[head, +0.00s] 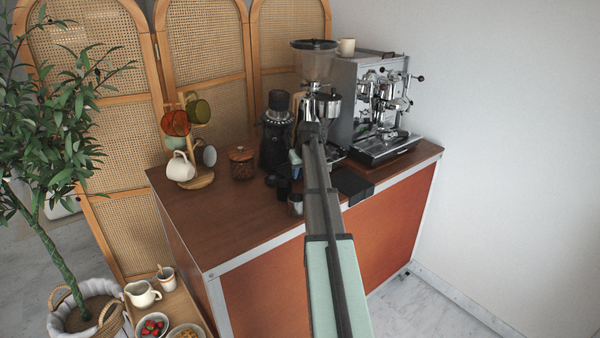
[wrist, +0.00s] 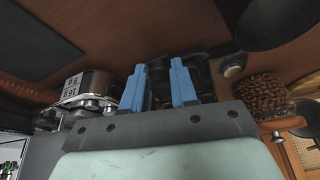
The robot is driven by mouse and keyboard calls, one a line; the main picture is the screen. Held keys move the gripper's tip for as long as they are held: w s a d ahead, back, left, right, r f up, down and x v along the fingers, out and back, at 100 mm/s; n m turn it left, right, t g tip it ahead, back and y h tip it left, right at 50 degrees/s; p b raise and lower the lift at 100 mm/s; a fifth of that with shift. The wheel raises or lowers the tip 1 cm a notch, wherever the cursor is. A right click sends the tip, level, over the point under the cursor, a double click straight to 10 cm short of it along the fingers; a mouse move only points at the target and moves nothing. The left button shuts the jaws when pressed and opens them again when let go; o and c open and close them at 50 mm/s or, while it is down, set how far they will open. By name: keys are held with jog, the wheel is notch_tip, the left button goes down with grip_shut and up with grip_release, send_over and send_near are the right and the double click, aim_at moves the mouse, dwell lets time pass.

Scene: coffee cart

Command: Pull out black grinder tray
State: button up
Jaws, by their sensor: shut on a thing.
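My gripper (head: 296,160) reaches over the counter to the foot of the grinders, its blue fingers partly hidden by my arm in the head view. In the wrist view my gripper (wrist: 158,85) has its two blue fingers a little apart, closed on a dark part that appears to be the black grinder tray (wrist: 203,72). The tray's outline is hard to make out in shadow. A black grinder (head: 277,135) stands just left of my gripper. A taller grinder with a clear hopper (head: 315,62) stands behind my arm.
An espresso machine (head: 375,110) stands at right, with a black box (head: 353,185) on the counter in front. A black cup (head: 283,190) and a small metal cup (head: 295,205) stand close to my arm. A lidded jar (head: 242,163) and mug tree (head: 200,175) are left. The counter's front left is clear.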

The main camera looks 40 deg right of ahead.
jog(key=shift+d, duration=0.1)
grip_shut()
jog(key=s, duration=0.7)
jog(key=shift+s, duration=0.3)
jog(key=o, duration=0.8)
grip_release()
jog(key=shift+o, duration=0.2)
jog(key=shift+r, duration=0.1)
jog(key=v, duration=1.3)
jog(key=shift+r, duration=0.3)
